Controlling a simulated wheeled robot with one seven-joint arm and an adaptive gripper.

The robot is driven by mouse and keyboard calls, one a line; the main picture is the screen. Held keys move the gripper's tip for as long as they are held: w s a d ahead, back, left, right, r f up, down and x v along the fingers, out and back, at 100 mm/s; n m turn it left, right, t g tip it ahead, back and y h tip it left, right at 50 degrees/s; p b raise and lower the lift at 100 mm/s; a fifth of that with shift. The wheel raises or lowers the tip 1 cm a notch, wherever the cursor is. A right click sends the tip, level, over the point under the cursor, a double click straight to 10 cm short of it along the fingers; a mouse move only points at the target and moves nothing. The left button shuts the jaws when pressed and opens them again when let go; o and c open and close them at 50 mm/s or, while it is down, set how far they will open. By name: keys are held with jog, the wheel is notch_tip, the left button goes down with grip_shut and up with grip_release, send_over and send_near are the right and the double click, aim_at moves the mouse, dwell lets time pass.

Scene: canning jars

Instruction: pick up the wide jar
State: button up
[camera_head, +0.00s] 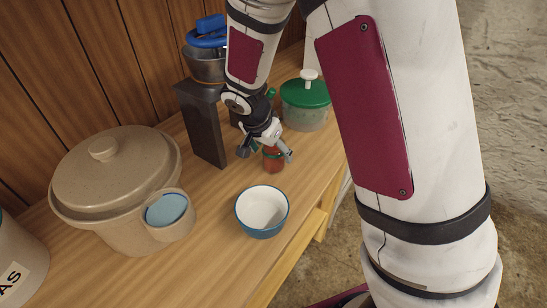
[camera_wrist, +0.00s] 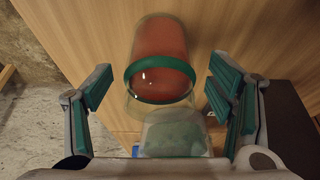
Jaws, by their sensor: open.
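A glass jar with red contents and a green band (camera_wrist: 160,55) is in the middle of the wrist view. It also shows in the head view as a small red jar (camera_head: 273,160) on the wooden counter, partly hidden by my gripper (camera_head: 265,152). My gripper (camera_wrist: 160,85) is open, with one finger on each side of the jar and a visible gap to both. A second clear glass thing with a green patch (camera_wrist: 175,132) shows below the jar in the wrist view, cut off by my gripper's body.
A green-lidded container (camera_head: 305,98) stands behind my gripper. A dark block (camera_head: 202,125) is left of it. A blue-rimmed white bowl (camera_head: 263,210) and a tan lidded pot (camera_head: 115,185) stand nearer.

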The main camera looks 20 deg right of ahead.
jog(key=shift+x, duration=1.35)
jog(key=c, duration=1.6)
jog(key=shift+r, duration=0.35)
jog(key=shift+d, duration=0.1)
